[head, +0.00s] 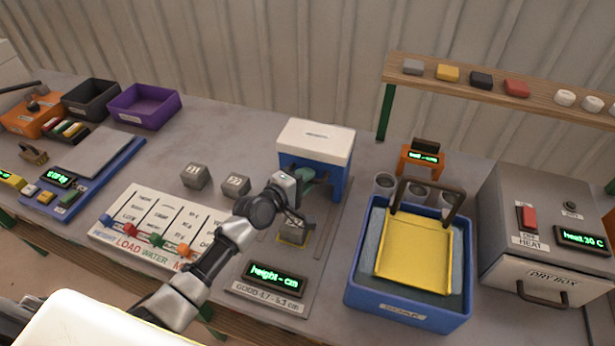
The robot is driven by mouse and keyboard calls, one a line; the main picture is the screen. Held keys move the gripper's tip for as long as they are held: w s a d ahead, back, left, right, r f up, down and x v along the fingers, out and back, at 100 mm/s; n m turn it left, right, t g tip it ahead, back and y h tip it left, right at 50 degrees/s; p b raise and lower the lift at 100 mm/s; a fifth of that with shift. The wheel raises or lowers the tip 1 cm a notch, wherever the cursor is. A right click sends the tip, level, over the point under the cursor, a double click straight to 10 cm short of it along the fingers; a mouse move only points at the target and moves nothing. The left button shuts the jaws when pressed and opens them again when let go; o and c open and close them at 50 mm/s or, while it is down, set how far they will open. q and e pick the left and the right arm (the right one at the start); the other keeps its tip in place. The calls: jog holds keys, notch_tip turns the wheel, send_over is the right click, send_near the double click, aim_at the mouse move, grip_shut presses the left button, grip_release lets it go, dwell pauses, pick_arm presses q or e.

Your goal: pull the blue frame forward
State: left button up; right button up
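The blue frame (341,181) stands upright at the back of a grey gauge board, with a white box-like top (316,138). My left gripper (297,186) is at its front, low and left of centre. It looks close to or touching the frame, but contact is unclear. Its fingers are small and partly hidden by my own wrist, so I cannot tell whether they are open or shut. A grey block (293,232) sits on the board below the gripper, in front of the frame. My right gripper is not in view.
A height display (274,279) is at the board's front. To the right is a blue tub (408,312) with a yellow tray (414,252). Two grey cubes (195,176) and a lever panel (150,225) lie left. A drying box (545,235) stands far right.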

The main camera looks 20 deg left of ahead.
pick_arm(q)
jog(key=shift+w+d+f, duration=0.1)
jog(key=shift+w+d, duration=0.1)
jog(key=shift+w, duration=0.15)
jog(key=shift+c, duration=0.3)
grip_shut()
